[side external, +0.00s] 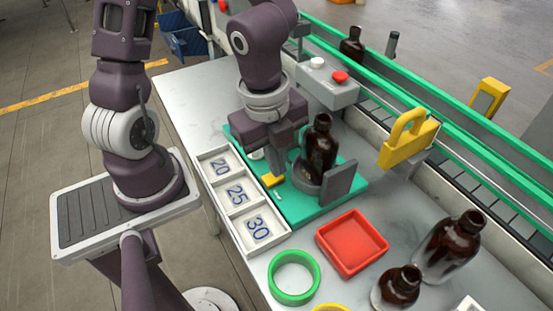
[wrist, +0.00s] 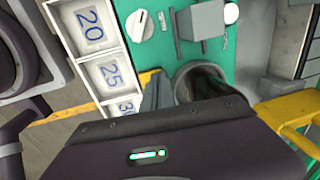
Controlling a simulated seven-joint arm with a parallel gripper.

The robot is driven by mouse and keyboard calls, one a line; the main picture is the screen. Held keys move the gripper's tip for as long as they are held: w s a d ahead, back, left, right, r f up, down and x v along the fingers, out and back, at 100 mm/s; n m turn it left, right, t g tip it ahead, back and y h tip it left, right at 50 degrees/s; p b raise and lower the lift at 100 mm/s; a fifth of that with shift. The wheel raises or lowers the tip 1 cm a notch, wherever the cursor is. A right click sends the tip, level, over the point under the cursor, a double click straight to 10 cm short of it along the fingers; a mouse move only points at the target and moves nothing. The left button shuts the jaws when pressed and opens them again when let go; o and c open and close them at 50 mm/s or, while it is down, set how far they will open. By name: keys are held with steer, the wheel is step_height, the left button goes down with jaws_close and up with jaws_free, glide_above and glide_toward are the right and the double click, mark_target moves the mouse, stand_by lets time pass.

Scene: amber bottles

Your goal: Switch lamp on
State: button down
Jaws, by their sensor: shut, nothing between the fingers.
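A green board (side external: 300,205) lies on the bench, with a dark amber bottle (side external: 320,145) upright in a grey holder on it. My gripper (side external: 273,168) is over the board's left part, left of the bottle; it is shut and empty. In the wrist view my gripper (wrist: 156,92) points down beside the bottle's holder. A small yellow piece (side external: 272,181) is right at the fingertips; I cannot tell whether they touch. A white round knob (wrist: 139,25) and a grey block (wrist: 203,20) with a white ball-like part (wrist: 231,13) sit farther back. I cannot tell which part is the lamp.
A white tray (side external: 232,213) marked 20, 25 and 30 is left of the board. A grey box (side external: 328,85) with white and red buttons stands behind. A yellow padlock-shaped piece (side external: 408,145) is right. A red tray (side external: 352,243), green ring (side external: 294,278) and two bottles are in front.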

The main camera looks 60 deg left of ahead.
steer(key=shift+w+f, duration=0.1)
steer(key=shift+f, duration=0.05)
steer(key=shift+s, duration=0.2)
steer(key=shift+s+r, duration=0.2)
steer(key=shift+s, duration=0.4)
step_height(320, 180, up, 14)
steer(key=s, duration=0.2)
stand_by(0.3)
